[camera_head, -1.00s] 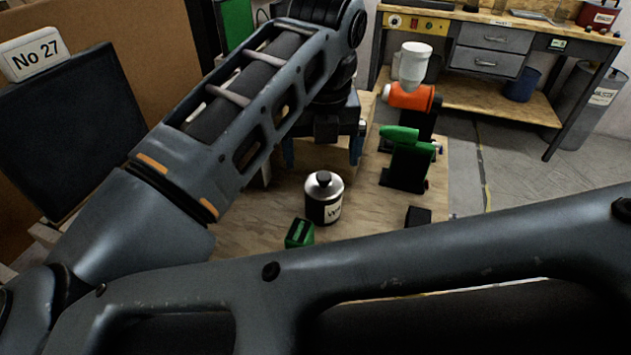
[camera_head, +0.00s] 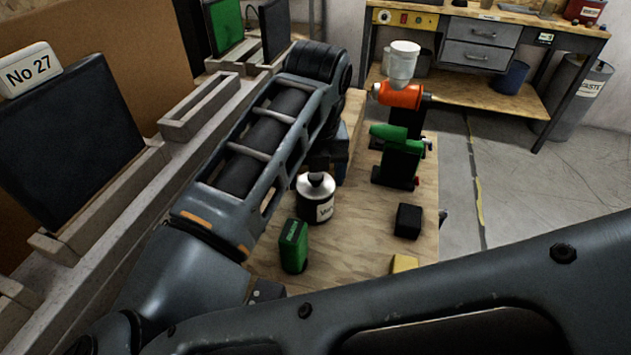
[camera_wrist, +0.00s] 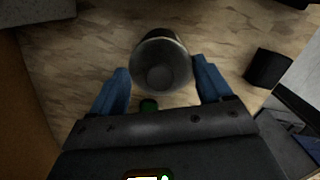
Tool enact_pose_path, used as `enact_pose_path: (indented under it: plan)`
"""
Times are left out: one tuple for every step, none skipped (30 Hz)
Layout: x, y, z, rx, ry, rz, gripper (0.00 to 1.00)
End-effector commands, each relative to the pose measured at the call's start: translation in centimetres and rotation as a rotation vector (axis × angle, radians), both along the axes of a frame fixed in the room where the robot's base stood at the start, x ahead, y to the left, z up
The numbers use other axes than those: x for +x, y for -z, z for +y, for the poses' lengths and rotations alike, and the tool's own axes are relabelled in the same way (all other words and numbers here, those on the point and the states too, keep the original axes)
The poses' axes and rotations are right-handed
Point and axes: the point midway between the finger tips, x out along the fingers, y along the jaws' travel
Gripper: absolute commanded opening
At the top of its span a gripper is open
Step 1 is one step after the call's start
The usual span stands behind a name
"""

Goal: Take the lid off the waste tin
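The waste tin (camera_head: 318,207) is a small dark tin with a white, partly readable label and a silver lid (camera_head: 313,186). It stands upright on the plywood table, and the lid is on it. The fingers are apart, with a gap visible on each side. My gripper is open and holds nothing.
A green box (camera_head: 293,246) stands close in front of the tin. A black block (camera_head: 408,221) and a yellow block (camera_head: 404,264) lie to the right. A green device (camera_head: 397,140) and an orange one (camera_head: 400,95) stand behind. A ledge (camera_head: 190,110) runs along the left.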

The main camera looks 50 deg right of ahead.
Motion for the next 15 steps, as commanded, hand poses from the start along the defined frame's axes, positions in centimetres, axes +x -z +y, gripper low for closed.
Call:
enact_pose_path:
  plan:
    - [0.01, -0.01, 0.01, 0.001, 0.0, -0.001, 0.72]
    - [0.01, -0.01, 0.01, 0.001, 0.0, -0.001, 0.69]
    - [0.02, -0.02, 0.01, 0.001, 0.0, -0.001, 0.66]
    - [0.01, -0.02, 0.02, 0.001, 0.0, -0.001, 0.63]
    - [0.02, -0.02, 0.01, 0.001, 0.0, -0.001, 0.6]
    - [0.02, -0.02, 0.01, 0.001, 0.0, -0.001, 0.56]
    - [0.02, -0.02, 0.01, 0.001, 0.0, -0.001, 0.53]
    - [0.02, -0.02, 0.01, 0.001, 0.0, -0.001, 0.5]
    - [0.02, -0.02, 0.01, 0.001, 0.0, -0.001, 0.48]
    - [0.02, -0.02, 0.01, 0.001, 0.0, -0.001, 0.48]
    - [0.02, -0.02, 0.01, 0.001, 0.0, -0.001, 0.48]
    - [0.02, -0.02, 0.01, 0.001, 0.0, -0.001, 0.48]
    - [0.02, -0.03, 0.01, 0.001, 0.0, -0.001, 0.48]
    - [0.03, -0.03, 0.02, 0.001, 0.0, -0.001, 0.48]
    - [0.02, -0.07, 0.02, 0.001, 0.0, -0.001, 0.48]
